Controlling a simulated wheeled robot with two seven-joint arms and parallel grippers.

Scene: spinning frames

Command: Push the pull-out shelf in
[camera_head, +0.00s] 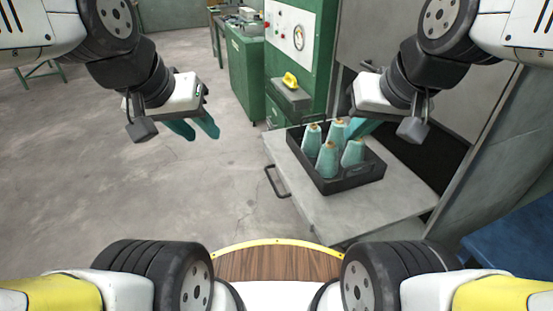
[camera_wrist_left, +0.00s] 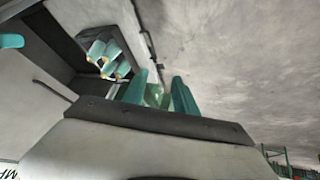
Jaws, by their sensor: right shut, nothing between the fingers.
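The pull-out shelf (camera_head: 330,212) is a flat grey board that sticks out of a dark opening, with a black bar handle (camera_head: 276,182) on its left front edge. A black tray (camera_head: 350,184) on it holds several teal cones (camera_head: 327,160). The tray and cones also show at the upper left of the left wrist view (camera_wrist_left: 108,58). My left gripper (camera_head: 197,130) is open and empty, left of the shelf and apart from the handle. My right gripper (camera_head: 362,128) is shut and empty at the back of the tray; the cones partly hide its fingertips. Whether it touches anything is unclear.
A green cabinet with a control panel (camera_head: 300,40) stands behind the shelf, with a yellow item (camera_head: 290,80) on its ledge. A grey panel (camera_head: 480,150) rises on the right, beside a blue surface (camera_head: 515,240). The concrete floor (camera_head: 110,190) on the left is clear.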

